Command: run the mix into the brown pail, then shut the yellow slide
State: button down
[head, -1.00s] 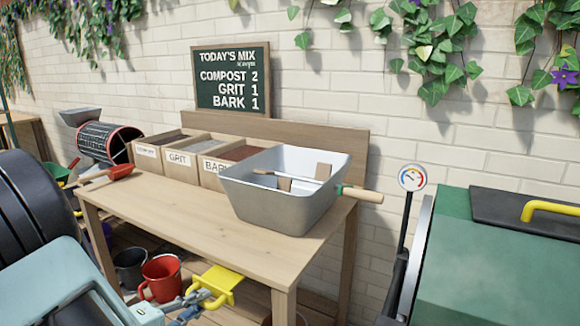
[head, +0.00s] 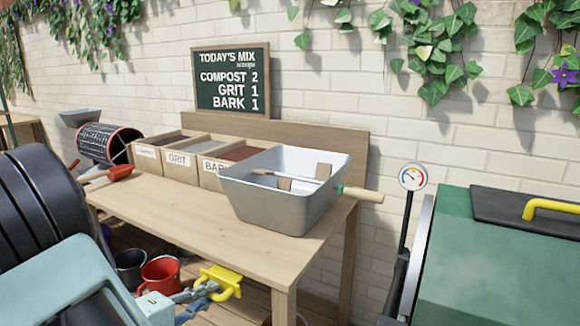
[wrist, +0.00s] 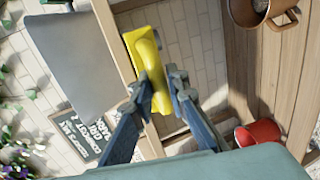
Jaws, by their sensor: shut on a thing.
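The yellow slide (head: 226,283) shows at the front edge of the bench, below its top. In the wrist view the slide (wrist: 139,52) is a yellow plate with a raised handle. My gripper (head: 207,287) has its fingers closed on that handle, one on each side in the wrist view (wrist: 161,92). The brown pail (wrist: 240,12) is at the top right of the wrist view, cut off by the frame. I cannot tell what it holds. The grey tub (head: 265,200) stands on the bench; its mix is hidden by its walls.
The wooden bench (head: 200,230) carries compost, grit and bark boxes (head: 180,160) and a red scoop (head: 120,172). A red pail (head: 160,272) and a dark pail (head: 130,264) stand below. A green drum (head: 500,260) is at the right. The bench's front left is clear.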

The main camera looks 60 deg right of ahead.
jog(key=shift+s+f, duration=0.15)
jog(key=shift+f, duration=0.35)
jog(key=shift+d+b, duration=0.4)
jog(key=shift+d, duration=0.5)
jog(key=c, duration=2)
grip_release()
jog(key=shift+w+d, duration=0.1)
jog(key=shift+w, duration=0.1)
jog(key=shift+c, duration=0.2)
jog(key=o, duration=0.5)
jog(key=shift+w+r, duration=0.1)
jog(key=shift+r, duration=0.05)
jog(key=shift+c, duration=0.2)
jog(key=shift+a+r, duration=0.25)
jog(key=shift+a, duration=0.2)
jog(key=p+v, duration=0.1)
jog(key=v, duration=0.7)
jog(key=shift+p, duration=0.3)
